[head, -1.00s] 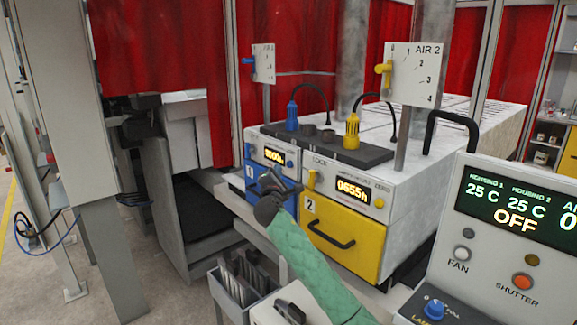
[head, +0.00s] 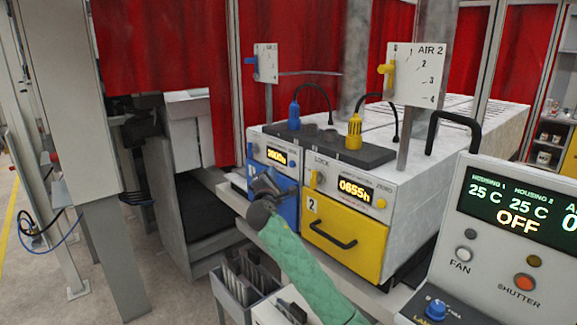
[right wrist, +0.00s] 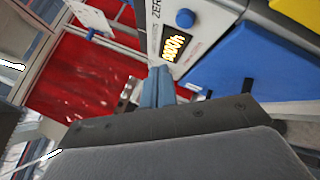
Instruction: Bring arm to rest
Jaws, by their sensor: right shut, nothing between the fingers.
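My right arm in its green sleeve (head: 300,265) reaches up from the bottom of the head view. My right gripper (head: 262,181) is in front of the blue drawer (head: 285,205) of the left unit and hides part of it. Its fingers are together and empty. In the right wrist view the closed blue-grey fingers (right wrist: 158,86) point toward the unit with the yellow display (right wrist: 173,47). Whether they touch the unit is hard to tell. My left gripper is not in view.
The yellow drawer (head: 344,238) with a black handle is shut, right of the gripper. A control panel (head: 515,235) reading OFF stands at the right. A grey bin (head: 240,290) with upright plates is below the arm. Red curtains (head: 160,45) hang behind.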

